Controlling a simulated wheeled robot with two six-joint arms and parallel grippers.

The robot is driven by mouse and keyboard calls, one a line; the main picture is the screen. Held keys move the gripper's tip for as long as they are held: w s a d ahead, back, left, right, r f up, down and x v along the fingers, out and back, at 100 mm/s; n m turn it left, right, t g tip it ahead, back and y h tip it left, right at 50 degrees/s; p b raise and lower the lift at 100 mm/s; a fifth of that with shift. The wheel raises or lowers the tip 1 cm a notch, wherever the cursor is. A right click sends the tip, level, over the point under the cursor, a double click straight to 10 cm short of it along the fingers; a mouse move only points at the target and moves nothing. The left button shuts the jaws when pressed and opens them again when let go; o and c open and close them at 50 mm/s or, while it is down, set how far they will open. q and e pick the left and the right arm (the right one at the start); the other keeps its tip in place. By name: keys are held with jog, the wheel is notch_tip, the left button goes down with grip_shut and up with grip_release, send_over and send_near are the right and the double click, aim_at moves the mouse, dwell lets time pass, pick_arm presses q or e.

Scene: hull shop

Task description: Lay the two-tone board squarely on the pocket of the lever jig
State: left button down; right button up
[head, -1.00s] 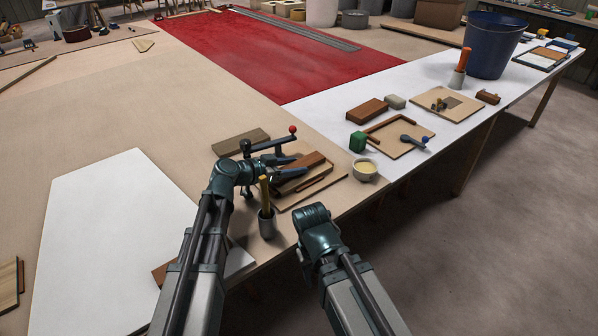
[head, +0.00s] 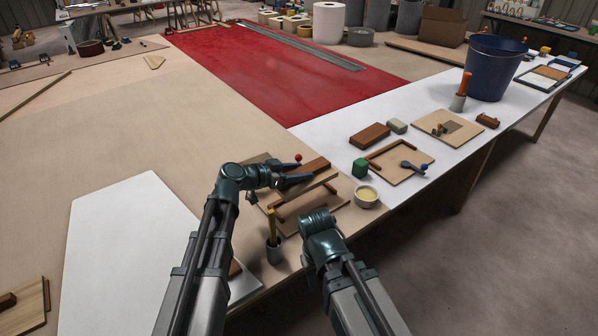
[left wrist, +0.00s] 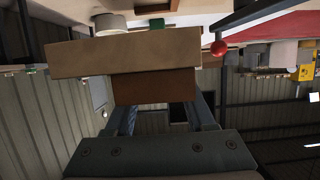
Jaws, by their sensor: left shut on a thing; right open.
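The two-tone board (head: 304,190), a tan plank with a reddish-brown block on it, is in my left gripper (head: 298,179). In the left wrist view its tan part (left wrist: 125,53) lies beyond the brown part (left wrist: 155,88), which sits between the fingers. The board is above the lever jig (head: 325,208), a tan base with a brown rail, and hides much of it. A lever with a red ball (head: 298,157) stands behind the board; the ball also shows in the left wrist view (left wrist: 218,47). The pocket is hidden. My right gripper (head: 320,218) is in front of the jig, empty, its fingers barely visible.
A cup with a yellow-handled tool (head: 274,252) stands close left of my right gripper. A bowl of cream-coloured stuff (head: 367,197) is right of the jig. A second jig with a blue-knobbed lever (head: 393,172) and a green block (head: 360,168) lie on the white top.

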notch_tip(320, 180, up, 12)
jog(key=p, duration=1.1)
jog(key=shift+r+p, duration=0.25)
jog(key=shift+p, duration=0.15)
dwell(0.5)
